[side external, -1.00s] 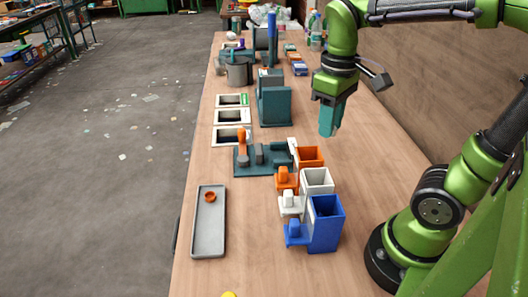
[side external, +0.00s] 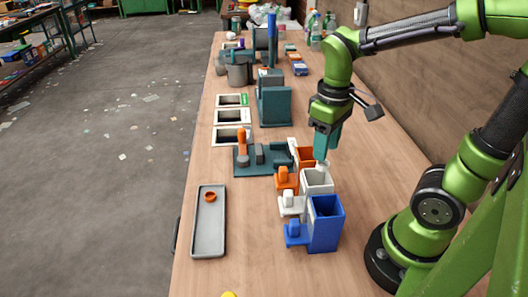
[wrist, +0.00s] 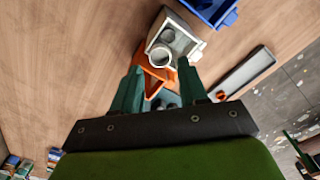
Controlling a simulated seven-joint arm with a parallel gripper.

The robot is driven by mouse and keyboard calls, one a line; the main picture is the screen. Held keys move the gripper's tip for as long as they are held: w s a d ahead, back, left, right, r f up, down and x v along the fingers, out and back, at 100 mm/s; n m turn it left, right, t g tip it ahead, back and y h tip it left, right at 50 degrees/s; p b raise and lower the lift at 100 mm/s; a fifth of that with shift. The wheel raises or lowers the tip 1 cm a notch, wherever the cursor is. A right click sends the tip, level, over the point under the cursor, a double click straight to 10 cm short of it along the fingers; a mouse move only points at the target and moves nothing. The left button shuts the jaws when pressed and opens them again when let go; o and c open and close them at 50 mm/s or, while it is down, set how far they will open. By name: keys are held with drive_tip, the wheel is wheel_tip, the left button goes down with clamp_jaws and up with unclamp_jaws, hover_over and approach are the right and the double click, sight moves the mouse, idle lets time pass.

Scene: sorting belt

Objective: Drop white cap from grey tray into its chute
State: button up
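The white cap (side external: 321,164) shows just below my fingertips, over the rear part of the white chute (side external: 317,190). In the wrist view, the cap (wrist: 160,57) appears as a pale ring just beyond the fingertips, overlapping the edge of the white chute's mouth (wrist: 178,40). My gripper (side external: 323,157) is above the chutes. In the wrist view its fingers (wrist: 160,72) stand apart, with gaps on both sides of the cap, so it looks open. The grey tray (side external: 208,235) lies at the left with an orange cap (side external: 210,197) in it.
The orange chute (side external: 303,158) and blue chute (side external: 325,230) flank the white one. A teal fixture (side external: 257,160) with an orange post stands behind left. Three framed openings (side external: 232,117) line the left table edge. Bare wood lies between tray and chutes.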

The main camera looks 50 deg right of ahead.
drive_tip(key=shift+o, duration=1)
wheel_tip(320, 180, up, 17)
drive_tip(key=shift+w, duration=0.1)
drive_tip(key=a+f+m+t+y, duration=0.1)
drive_tip(key=a+f+m+t, duration=0.1)
drive_tip(key=f, duration=0.3)
drive_tip(key=a+f+m+t+y, duration=0.1)
drive_tip(key=a+f+m+t, duration=0.1)
drive_tip(key=f+t, duration=0.3)
drive_tip(key=shift+a+f, duration=0.25)
drive_tip(key=shift+a, duration=0.1)
idle(0.7)
